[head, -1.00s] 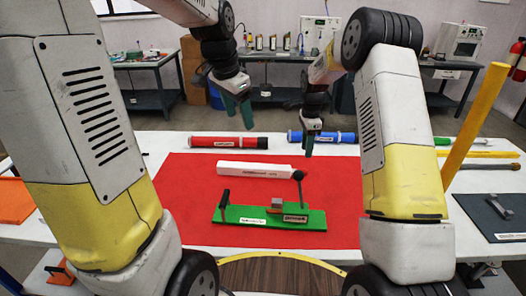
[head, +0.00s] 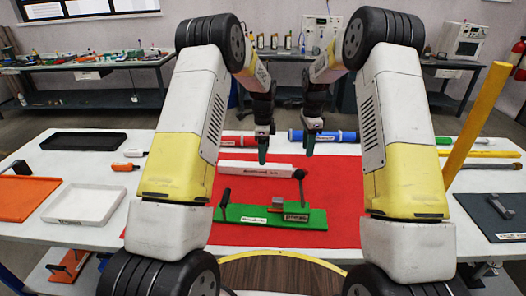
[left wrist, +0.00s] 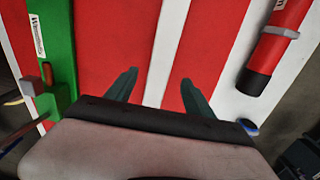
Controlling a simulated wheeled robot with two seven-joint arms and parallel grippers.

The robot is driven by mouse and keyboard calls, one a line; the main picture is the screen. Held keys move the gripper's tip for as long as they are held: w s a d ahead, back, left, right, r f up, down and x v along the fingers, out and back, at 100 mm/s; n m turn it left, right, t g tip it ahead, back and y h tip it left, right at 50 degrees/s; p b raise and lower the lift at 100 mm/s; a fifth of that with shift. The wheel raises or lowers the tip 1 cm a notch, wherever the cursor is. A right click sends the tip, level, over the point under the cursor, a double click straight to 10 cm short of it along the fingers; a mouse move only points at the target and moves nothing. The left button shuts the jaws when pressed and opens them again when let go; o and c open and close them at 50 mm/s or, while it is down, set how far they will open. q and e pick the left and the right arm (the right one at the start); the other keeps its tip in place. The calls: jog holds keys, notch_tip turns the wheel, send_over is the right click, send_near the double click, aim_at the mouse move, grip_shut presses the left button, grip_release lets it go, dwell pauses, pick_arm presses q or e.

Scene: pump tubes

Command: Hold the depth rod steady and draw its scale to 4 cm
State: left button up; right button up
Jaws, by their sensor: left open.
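No label is readable enough to tell me for certain which piece is the depth rod. A long white bar (head: 240,167) with a label lies on the red mat, and a white strip that looks like it (left wrist: 172,40) runs between my left fingers in the left wrist view. My left gripper (head: 263,150) hangs over the far side of the mat by the bar, open and empty; its spread fingers show in the left wrist view (left wrist: 155,88). My right gripper (head: 310,145) points down to its right, by the blue tube; its opening is not clear.
A green board (head: 235,213) with a black handle and clamp-like block lies nearer on the mat (head: 340,185). A red tube (head: 235,139), partly hidden by my left arm, and a blue tube (head: 345,136) lie behind. Trays (head: 85,205) stand left; a yellow post (head: 475,125) stands right.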

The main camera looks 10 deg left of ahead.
aim_at(263, 167)
pick_arm(q)
notch_tip(263, 167, down, 7)
jog(key=shift+f, duration=0.2)
dwell(0.3)
